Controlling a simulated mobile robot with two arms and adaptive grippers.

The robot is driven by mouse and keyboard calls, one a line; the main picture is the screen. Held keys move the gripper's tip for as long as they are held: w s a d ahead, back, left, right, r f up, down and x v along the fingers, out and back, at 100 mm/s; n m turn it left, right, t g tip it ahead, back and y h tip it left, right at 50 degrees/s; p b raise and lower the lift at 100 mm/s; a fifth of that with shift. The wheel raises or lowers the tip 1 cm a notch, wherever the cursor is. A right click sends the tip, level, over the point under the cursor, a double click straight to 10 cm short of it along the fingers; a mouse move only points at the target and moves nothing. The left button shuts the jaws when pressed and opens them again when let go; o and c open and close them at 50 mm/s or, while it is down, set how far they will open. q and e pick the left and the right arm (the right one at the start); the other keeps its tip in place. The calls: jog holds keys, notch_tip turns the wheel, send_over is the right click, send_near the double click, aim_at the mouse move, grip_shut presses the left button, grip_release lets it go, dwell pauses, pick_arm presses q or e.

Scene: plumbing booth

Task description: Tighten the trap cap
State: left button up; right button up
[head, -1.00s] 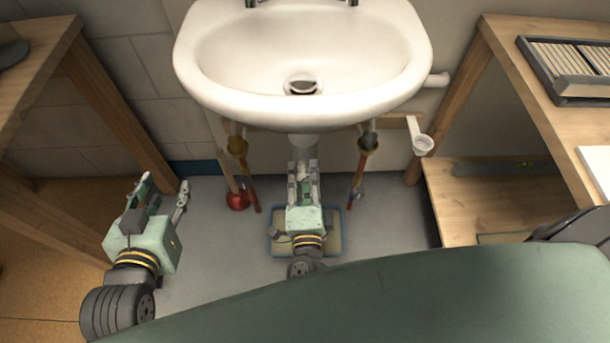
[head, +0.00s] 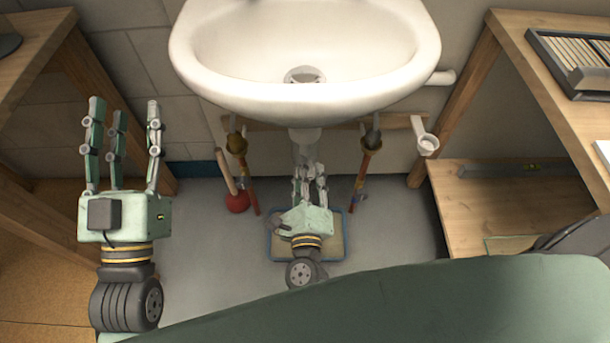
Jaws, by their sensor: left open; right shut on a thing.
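The white trap pipe (head: 304,142) hangs below the sink. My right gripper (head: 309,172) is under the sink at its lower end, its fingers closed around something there. The trap cap itself is hidden by the fingers and cannot be made out. My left gripper (head: 125,110) is raised at the left, open and empty, fingers pointing up in the picture and well apart from the trap.
The white sink (head: 305,100) overhangs the trap. Supply pipes stand on both sides, with a red plunger (head: 236,202) at the left one. A blue-rimmed tray (head: 337,246) lies on the floor below. Wooden benches flank left and right (head: 515,75).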

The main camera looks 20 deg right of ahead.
pick_arm(q)
jog(key=shift+s+r+t, duration=0.3)
jog(key=shift+r+t, duration=0.05)
jog(key=shift+r, duration=0.2)
jog(key=shift+s+r+t, duration=0.3)
jog(key=shift+r+t, duration=0.05)
jog(key=shift+r, duration=0.15)
pick_arm(e)
jog(key=shift+s+f+m, duration=0.15)
jog(key=shift+f+m, duration=0.3)
jog(key=shift+m, duration=0.15)
jog(key=shift+a, duration=0.1)
jog(key=o, duration=1)
jog(key=shift+o, duration=0.3)
jog(key=shift+r, duration=0.1)
pick_arm(q)
jog(key=shift+w, duration=0.1)
pick_arm(e)
jog(key=shift+r, duration=0.1)
jog(key=v, duration=1.1)
jog(key=shift+s, duration=0.4)
jog(key=shift+a, duration=0.15)
